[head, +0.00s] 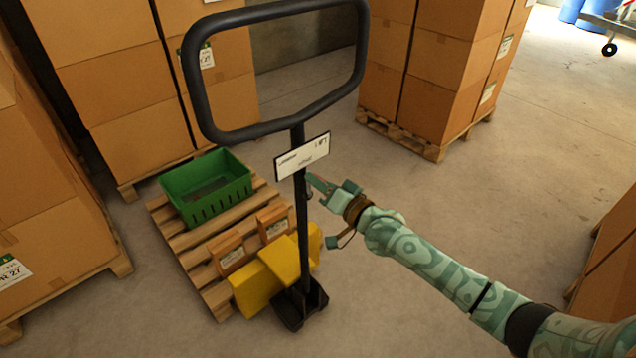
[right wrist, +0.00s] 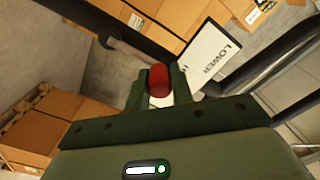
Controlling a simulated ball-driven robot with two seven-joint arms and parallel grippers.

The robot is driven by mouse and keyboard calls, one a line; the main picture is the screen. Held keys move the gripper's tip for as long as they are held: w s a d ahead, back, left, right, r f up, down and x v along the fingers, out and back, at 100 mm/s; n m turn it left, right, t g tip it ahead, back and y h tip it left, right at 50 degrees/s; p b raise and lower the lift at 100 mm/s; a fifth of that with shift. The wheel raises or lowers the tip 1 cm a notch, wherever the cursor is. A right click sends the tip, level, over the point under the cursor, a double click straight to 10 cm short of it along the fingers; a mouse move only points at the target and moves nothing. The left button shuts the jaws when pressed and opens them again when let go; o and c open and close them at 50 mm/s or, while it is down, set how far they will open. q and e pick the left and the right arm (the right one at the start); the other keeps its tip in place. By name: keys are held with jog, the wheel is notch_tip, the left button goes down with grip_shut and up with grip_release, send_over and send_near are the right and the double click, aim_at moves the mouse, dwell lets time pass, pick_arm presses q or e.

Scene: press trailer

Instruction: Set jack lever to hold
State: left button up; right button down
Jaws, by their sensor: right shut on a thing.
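The pallet jack's black loop handle (head: 190,75) rises in the middle of the head view on a dark shaft (head: 302,225). A white label plate (head: 302,157) sits where the loop meets the shaft. In the right wrist view the label plate (right wrist: 214,55) reads "LOWER" at one end. The jack lever's red tip (right wrist: 158,79) shows between the fingers of my right gripper (head: 311,186), just below the plate. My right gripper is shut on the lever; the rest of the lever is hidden. My left gripper is out of view.
The jack's yellow body (head: 258,288) stands at a wooden pallet (head: 176,243) carrying a green crate (head: 207,188) and small cartons. Tall stacked cartons (head: 432,65) stand behind, with more at left and right edges. Open concrete floor lies behind my right arm.

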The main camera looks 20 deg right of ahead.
dwell(0.3)
jog(key=c, duration=1.2)
grip_release()
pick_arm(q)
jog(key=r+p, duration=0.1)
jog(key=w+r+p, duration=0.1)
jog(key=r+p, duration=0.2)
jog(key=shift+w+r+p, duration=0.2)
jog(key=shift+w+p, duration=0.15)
pick_arm(e)
jog(key=v, duration=1.6)
jog(key=shift+s+d, duration=0.1)
